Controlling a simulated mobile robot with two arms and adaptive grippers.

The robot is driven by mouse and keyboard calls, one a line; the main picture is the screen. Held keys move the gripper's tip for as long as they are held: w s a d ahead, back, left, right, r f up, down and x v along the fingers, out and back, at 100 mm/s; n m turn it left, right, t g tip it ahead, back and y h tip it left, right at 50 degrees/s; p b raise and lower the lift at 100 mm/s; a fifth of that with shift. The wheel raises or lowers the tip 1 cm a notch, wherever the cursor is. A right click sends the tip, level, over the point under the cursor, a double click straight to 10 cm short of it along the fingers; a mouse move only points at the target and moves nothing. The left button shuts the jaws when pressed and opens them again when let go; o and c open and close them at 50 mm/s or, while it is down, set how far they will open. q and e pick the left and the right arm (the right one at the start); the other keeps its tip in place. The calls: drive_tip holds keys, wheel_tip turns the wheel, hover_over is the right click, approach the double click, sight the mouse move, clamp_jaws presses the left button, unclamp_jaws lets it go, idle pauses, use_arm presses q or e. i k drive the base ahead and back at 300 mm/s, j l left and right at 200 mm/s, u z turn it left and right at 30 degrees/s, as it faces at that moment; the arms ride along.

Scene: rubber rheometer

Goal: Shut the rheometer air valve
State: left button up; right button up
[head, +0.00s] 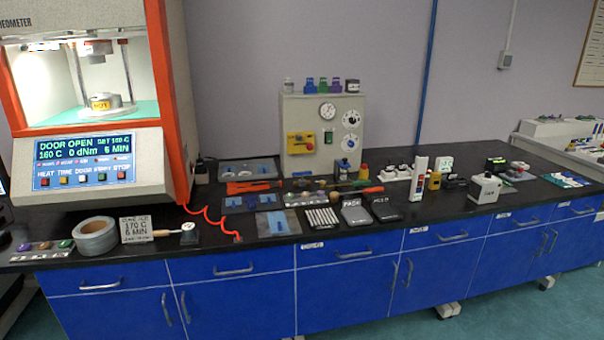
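The rheometer (120,165) stands at the left of the bench, with a red-orange frame and an open lit chamber. Its display (84,148) reads "DOOR OPEN", 160 C, 0 dNm, 6 MIN. A red coiled air hose (208,217) runs from its right side down to the bench top. No part is clearly labelled as the air valve. A beige cabinet (345,105) at the back carries a yellow block with a red knob (301,143), a gauge and white dials. I cannot tell whether that knob is the valve or how it is set. Neither gripper is in view.
Trays with blue pieces (248,170), several small tools and two dark pads (356,214) crowd the bench middle. A tape roll (95,235) and a sign card (136,230) stand before the rheometer. A bare strip of black bench top (440,212) lies right of the pads.

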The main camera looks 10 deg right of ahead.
sight(302, 175)
drive_tip(key=i+l+u, duration=0.1)
drive_tip(key=i, duration=0.35)
drive_tip(key=i+l+u, duration=0.15)
drive_tip(key=i, duration=0.35)
drive_tip(key=l, duration=0.1)
